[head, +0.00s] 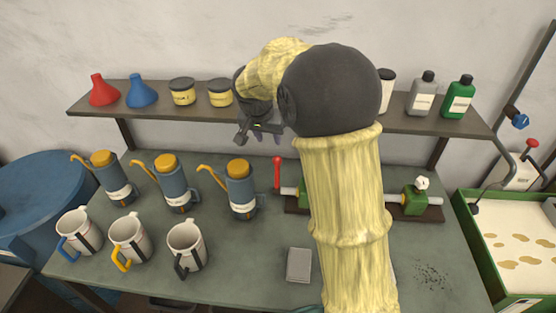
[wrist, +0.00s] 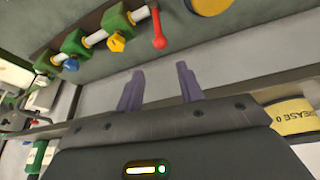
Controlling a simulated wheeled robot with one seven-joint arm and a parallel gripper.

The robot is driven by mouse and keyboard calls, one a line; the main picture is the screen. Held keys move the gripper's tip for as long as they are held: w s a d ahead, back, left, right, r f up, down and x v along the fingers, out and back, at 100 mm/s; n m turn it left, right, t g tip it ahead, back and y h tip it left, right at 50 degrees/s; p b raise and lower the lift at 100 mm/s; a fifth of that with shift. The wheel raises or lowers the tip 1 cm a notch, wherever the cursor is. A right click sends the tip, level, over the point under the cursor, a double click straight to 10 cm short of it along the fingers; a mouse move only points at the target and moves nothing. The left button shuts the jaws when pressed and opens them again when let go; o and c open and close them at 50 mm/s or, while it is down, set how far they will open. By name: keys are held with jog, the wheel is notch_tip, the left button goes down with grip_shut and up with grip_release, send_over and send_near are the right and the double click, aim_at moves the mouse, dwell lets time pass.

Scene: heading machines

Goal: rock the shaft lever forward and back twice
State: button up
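The shaft lever is a red arm with a rounded knob (head: 277,161), standing roughly upright at the left end of a pale shaft (head: 289,190). The shaft runs through green blocks on a brown base at the back of the bench; my arm hides its middle. In the wrist view the red lever (wrist: 158,40) shows above and between my fingers, apart from them. My gripper (head: 268,138) is in the air up and left of the lever, near the shelf front. Its purple fingers (wrist: 160,72) are spread, with nothing between them.
Three blue oil cans (head: 240,190) and three white jugs (head: 187,248) stand on the left of the bench (head: 240,278). A wall shelf (head: 150,105) with funnels, tins and bottles is close behind my gripper. A small grey block (head: 299,265) lies in front; the bench's right front is mostly clear.

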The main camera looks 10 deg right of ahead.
aim_at(276, 160)
jog(key=shift+f, duration=0.2)
jog(key=p+x, duration=0.4)
jog(key=x, duration=1.3)
jog(key=shift+f, duration=0.1)
grip_shut()
jog(key=shift+d, duration=0.15)
